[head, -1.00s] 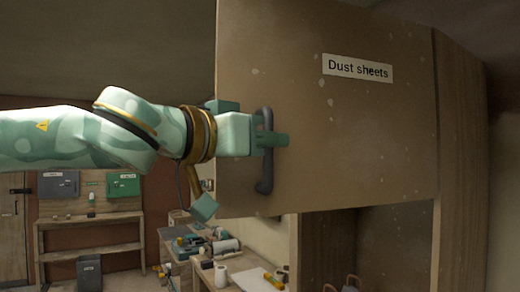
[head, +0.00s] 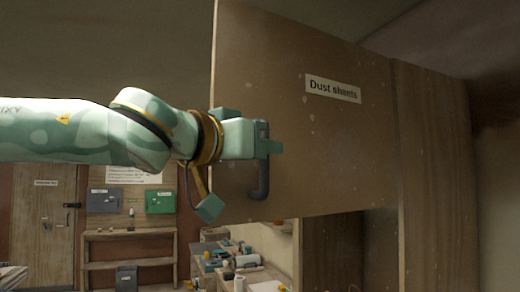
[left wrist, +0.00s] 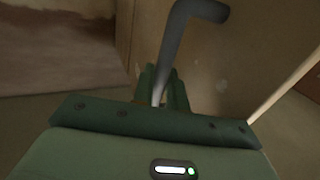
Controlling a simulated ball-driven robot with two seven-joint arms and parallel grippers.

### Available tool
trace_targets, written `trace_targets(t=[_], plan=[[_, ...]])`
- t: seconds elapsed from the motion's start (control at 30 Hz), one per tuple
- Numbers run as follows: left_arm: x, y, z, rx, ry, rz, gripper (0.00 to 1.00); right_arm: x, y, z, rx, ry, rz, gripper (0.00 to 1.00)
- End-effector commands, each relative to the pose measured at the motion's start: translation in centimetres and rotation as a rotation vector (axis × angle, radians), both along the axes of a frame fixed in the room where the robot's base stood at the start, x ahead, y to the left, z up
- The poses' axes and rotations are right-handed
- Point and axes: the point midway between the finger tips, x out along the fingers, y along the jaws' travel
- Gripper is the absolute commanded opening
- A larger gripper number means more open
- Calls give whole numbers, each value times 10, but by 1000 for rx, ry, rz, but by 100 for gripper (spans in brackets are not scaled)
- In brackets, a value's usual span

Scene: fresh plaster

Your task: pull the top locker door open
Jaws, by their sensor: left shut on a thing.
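The top locker door (head: 340,150) is a brown panel labelled "Dust sheets" (head: 333,88). It stands swung out from the locker body (head: 435,170), hinged on its right side. My left gripper (head: 268,147) is shut on the door's dark vertical bar handle (head: 263,180), near its middle. In the left wrist view the handle (left wrist: 178,45) runs down between the fingers (left wrist: 163,95). The locker's inside is mostly hidden behind the door; a dark part shows below it. My right gripper is not in view.
Below the door, a workbench (head: 215,270) holds several tools and a white roll. At the back left are a wooden door (head: 45,225), grey and green wall boxes (head: 160,202), a shelf (head: 130,235) and a dark bin (head: 126,279).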

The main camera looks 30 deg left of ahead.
Motion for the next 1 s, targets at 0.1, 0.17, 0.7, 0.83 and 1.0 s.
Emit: trace_targets(t=[0.1, 0.17, 0.7, 0.83, 1.0], plan=[[0, 0, 3, 1, -6, 1, 0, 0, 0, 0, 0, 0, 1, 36], [0, 0, 3, 1, -6, 1, 0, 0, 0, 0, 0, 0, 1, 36], [-9, 2, 2, -1, -5, 0, 20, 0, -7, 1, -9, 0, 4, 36], [-32, 7, 3, -2, -7, -1, 20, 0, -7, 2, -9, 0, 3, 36], [-75, 16, 5, -1, -9, 0, 20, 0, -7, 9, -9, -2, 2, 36]])
